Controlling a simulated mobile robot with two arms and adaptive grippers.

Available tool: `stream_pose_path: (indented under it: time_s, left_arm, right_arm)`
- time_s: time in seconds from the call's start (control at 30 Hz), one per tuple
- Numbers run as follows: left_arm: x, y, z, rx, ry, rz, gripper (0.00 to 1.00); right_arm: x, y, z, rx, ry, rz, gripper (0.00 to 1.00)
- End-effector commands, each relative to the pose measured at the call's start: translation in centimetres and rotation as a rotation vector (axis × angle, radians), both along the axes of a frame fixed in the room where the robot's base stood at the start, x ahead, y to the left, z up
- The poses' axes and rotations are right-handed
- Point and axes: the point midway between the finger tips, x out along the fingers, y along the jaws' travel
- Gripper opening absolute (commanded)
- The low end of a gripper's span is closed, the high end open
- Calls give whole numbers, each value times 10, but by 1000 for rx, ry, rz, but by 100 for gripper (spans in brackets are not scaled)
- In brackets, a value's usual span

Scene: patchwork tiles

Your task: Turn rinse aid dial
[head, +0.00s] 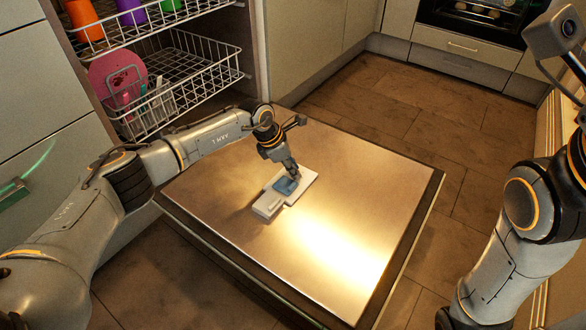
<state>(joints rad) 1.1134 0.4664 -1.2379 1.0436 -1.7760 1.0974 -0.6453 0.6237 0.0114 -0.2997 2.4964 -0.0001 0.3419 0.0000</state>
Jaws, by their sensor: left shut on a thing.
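The white dispenser unit (268,204) is set in the bright metal inner face of the open dishwasher door (340,240). A small blue piece, which looks like the rinse aid dial (284,187), sits on the dispenser. My left gripper (293,177) reaches down from above and is shut on the blue dial, hiding part of it. The dial's markings are too small to read. My right arm stands at the right edge, away from the door, and its fingers are outside the picture.
The dishwasher's lower rack (190,75) holds a pink plate (112,72), and the upper rack holds several coloured cups. An oven (480,18) is at the back. Tiled floor (420,115) is clear behind and right of the door.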

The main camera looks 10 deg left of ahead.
Motion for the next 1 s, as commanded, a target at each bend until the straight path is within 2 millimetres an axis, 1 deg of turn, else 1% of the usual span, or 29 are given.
stream_pose_path:
  time_s: [0.2,0.57,0.6,0.67,0.7,1.0]
  left_arm:
    - [0,0,-1,2,1,-28,0]
    - [0,1,-1,3,1,-30,0]
    - [0,1,-1,3,1,-30,27]
    - [0,1,-1,3,1,-30,40]
    - [0,1,-1,2,1,-29,42]
    - [-1,1,-1,3,3,-30,42]
  right_arm:
    - [-4,0,1,1,-12,1,34]
    - [-2,0,2,2,-9,2,34]
    - [-2,0,2,2,-8,1,34]
    - [-1,0,1,2,-5,1,34]
    - [0,0,1,2,-4,1,34]
    - [1,0,0,4,1,3,34]
